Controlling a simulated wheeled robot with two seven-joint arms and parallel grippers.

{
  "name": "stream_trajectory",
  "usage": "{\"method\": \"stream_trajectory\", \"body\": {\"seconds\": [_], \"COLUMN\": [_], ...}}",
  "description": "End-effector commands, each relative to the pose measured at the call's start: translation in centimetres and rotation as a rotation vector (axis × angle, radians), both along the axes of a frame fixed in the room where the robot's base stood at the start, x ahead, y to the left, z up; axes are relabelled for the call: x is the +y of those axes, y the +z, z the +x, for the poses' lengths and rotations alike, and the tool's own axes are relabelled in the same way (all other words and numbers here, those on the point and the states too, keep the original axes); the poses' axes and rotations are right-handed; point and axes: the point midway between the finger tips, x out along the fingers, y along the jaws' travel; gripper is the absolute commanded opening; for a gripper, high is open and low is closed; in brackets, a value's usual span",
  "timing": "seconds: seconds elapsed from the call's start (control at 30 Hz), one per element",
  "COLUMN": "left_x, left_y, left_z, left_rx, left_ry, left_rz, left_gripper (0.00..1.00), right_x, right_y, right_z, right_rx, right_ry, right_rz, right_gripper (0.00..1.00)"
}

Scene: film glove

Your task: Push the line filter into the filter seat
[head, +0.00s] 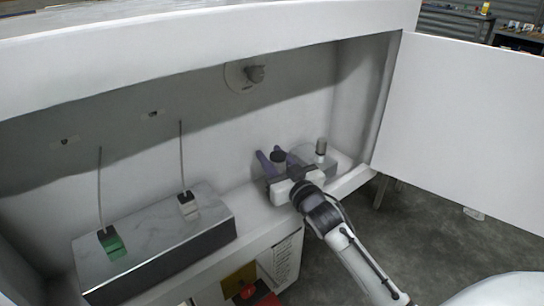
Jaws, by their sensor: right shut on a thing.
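My right gripper (279,169) is low in the cabinet at its right part, over the shelf. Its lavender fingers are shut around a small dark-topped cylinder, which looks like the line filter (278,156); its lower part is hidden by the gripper. A round pale plate with a grey stub (254,73) is on the back wall, above and left of the gripper. It may be the filter seat, but I cannot tell for sure. The held piece is well apart from it. My left gripper is not in view.
A grey block with an upright metal cylinder (321,147) stands close right of the gripper. A marbled box (155,240) at left carries a green and a pale connector with thin cables. The open white door (460,110) bounds the right. The back wall's middle is clear.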

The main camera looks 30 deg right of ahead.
Motion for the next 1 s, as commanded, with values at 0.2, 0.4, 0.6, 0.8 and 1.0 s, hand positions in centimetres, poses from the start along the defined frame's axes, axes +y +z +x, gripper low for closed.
{"method": "stream_trajectory", "body": {"seconds": [0.2, 0.4, 0.6, 0.8, 1.0], "left_x": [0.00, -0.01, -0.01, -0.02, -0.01], "left_y": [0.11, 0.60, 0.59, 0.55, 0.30], "left_z": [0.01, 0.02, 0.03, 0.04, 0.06], "left_rx": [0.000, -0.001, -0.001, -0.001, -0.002], "left_ry": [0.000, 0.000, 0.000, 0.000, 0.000], "left_rz": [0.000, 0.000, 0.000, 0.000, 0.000], "left_gripper": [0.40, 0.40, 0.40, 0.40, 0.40], "right_x": [0.00, -0.02, -0.02, -0.02, -0.02], "right_y": [0.10, 0.14, 0.05, -0.03, -0.47], "right_z": [0.00, 0.00, 0.00, 0.00, 0.00], "right_rx": [-0.001, 0.000, -0.001, -0.001, -0.001], "right_ry": [0.000, 0.000, 0.000, 0.000, 0.000], "right_rz": [0.000, 0.000, 0.000, 0.000, 0.000], "right_gripper": [0.09, 0.09, 0.09, 0.09, 0.09]}}
